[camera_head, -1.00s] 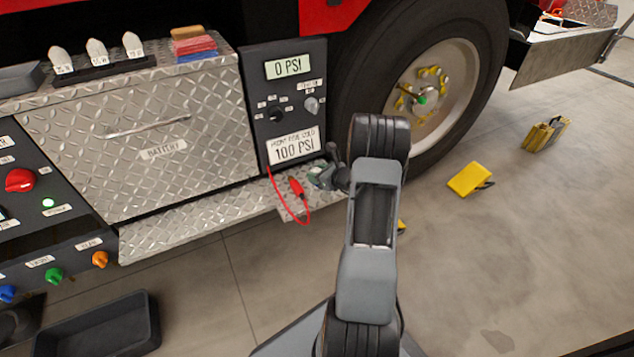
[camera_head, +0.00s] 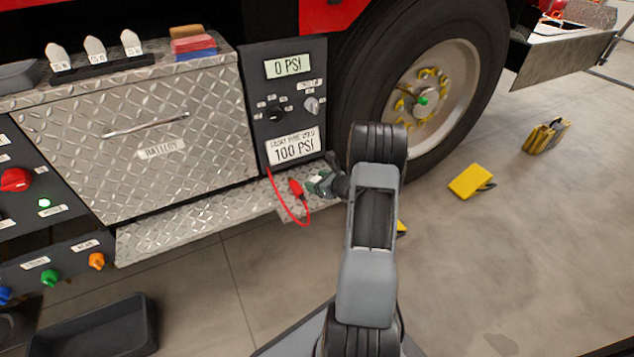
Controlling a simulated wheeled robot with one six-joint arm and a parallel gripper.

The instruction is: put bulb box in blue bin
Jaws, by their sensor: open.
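My gripper (camera_head: 327,184) is low over the right end of the diamond-plate step, just below the pressure panel. It is small in view and partly hidden by my own arm. I see no blue bin. A dark, empty-looking tray (camera_head: 147,312) is on the floor at the lower left, and its colour looks grey-black.
A red cable clip (camera_head: 296,189) with its looping lead hangs just left of my gripper. The step (camera_head: 180,229), pressure panel (camera_head: 283,105) and tyre (camera_head: 455,130) are close by. Yellow chocks (camera_head: 470,181) lie on open floor at the right.

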